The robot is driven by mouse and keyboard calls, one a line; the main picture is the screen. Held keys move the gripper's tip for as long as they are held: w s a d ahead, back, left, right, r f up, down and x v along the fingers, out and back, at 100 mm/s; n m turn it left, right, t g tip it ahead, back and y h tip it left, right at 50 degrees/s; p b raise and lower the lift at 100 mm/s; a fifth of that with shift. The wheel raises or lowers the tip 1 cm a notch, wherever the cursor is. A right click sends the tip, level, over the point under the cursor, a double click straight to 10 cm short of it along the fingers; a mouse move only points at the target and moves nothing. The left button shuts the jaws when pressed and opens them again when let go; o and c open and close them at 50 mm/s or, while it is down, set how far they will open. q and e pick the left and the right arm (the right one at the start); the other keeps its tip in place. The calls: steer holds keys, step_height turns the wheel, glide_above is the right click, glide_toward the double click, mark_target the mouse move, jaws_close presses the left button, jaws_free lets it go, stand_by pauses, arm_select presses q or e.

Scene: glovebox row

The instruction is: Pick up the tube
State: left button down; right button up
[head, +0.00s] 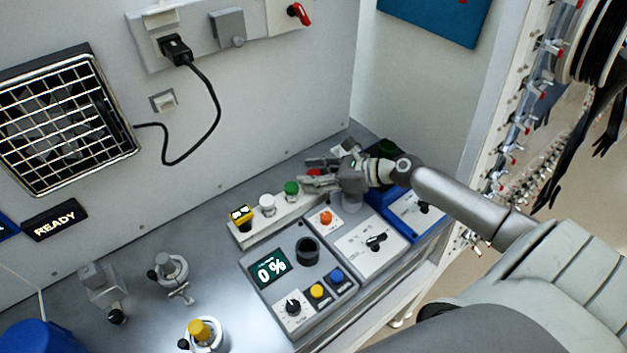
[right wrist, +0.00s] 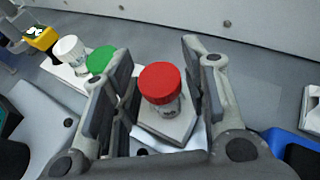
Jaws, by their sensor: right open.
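A tube with a red cap (right wrist: 160,83) stands upright in a pale rack (right wrist: 172,131) in the right wrist view. My right gripper (right wrist: 153,72) is open, with one finger on each side of the red cap and visible gaps between. In the head view, my right gripper (head: 312,180) is at the right end of the rack (head: 262,226) and mostly hides the red cap. A green-capped tube (head: 291,188), a white-capped tube (head: 267,204) and a yellow-and-black item (head: 241,216) stand in the same row to its left. My left gripper is not in view.
A control panel with a 0% display (head: 271,268) lies in front of the rack. A blue unit (head: 400,213) stands to the right. Metal fittings (head: 170,270) and a yellow-topped fitting (head: 201,332) stand at left. A wall rises behind the bench.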

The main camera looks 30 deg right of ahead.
steer(key=c, duration=0.7)
